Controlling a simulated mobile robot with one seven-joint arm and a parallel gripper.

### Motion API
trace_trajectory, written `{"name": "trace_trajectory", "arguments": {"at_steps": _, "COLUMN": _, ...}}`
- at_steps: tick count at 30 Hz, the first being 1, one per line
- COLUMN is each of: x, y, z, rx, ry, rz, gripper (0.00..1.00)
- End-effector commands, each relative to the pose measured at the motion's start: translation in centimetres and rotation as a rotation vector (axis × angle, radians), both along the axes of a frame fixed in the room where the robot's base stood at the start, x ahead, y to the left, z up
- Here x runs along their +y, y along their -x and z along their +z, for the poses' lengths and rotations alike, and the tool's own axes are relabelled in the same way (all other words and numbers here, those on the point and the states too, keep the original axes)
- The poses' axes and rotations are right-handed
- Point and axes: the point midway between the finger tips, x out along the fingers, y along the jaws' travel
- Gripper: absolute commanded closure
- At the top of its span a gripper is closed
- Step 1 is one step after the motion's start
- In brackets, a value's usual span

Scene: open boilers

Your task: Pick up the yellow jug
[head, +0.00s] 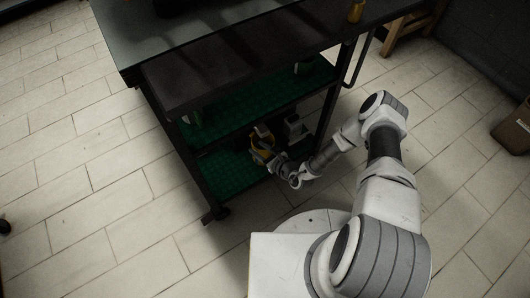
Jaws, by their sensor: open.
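The yellow jug (261,147) stands on the lower green shelf of a dark cart, near its right front part. It looks small and dark in the shade, and its lower part is partly covered by my gripper. My gripper (275,162) reaches from the right to the shelf's edge, right at the jug in the picture. The gripper is open. Whether its fingers are around the jug or only beside it is too small to tell.
The cart has a dark top (240,75), a middle green shelf (260,97) and a lower green shelf (225,172). A whitish object (295,128) stands behind the jug. A cart post rises near my arm. The tiled floor (90,200) at left is clear.

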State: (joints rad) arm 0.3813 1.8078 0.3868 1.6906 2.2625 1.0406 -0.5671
Motion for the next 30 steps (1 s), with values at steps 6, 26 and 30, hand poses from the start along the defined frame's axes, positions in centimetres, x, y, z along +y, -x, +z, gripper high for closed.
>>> {"name": "trace_trajectory", "arguments": {"at_steps": 6, "x": 1.23, "y": -1.35, "z": -0.88, "rx": 0.001, "ry": 0.0, "rz": 0.0, "gripper": 0.53}}
{"name": "trace_trajectory", "arguments": {"at_steps": 26, "x": 1.24, "y": -1.32, "z": -0.82, "rx": 0.002, "ry": 0.0, "rz": 0.001, "gripper": 1.0}}
{"name": "trace_trajectory", "arguments": {"at_steps": 30, "x": 1.25, "y": -1.3, "z": -0.84, "rx": 0.002, "ry": 0.0, "rz": 0.001, "gripper": 1.0}}
